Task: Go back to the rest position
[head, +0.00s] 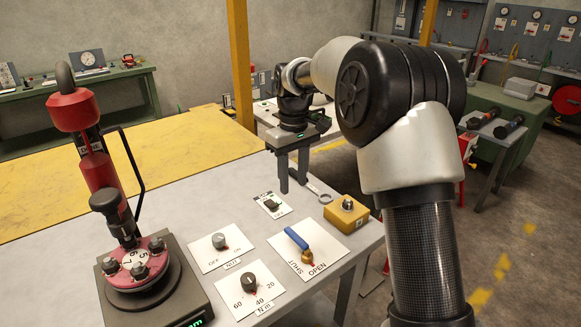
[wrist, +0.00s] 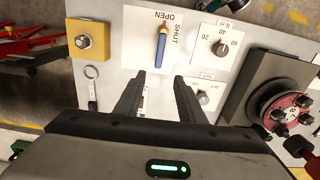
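My gripper (head: 294,188) is above the right part of the grey bench, pointing down, with its two fingers apart and nothing between them. In the wrist view my gripper (wrist: 157,80) also shows open and empty, with the panels below it. The red flanged spool part (head: 157,246), with several dark bolts, sits on a dark base at the bench's front left. It also shows at the right edge of the wrist view (wrist: 292,103). The blue valve lever (head: 296,239) lies on its SHUT/OPEN plate, clear of my fingers.
A torque knob (head: 249,283) and an off/on knob (head: 219,240) are on white plates. A yellow block (head: 346,214) with a bolt and a wrench (head: 317,190) lie near my gripper. A tall red tool (head: 92,150) stands at left. Yellow posts (head: 240,65) rise behind the bench.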

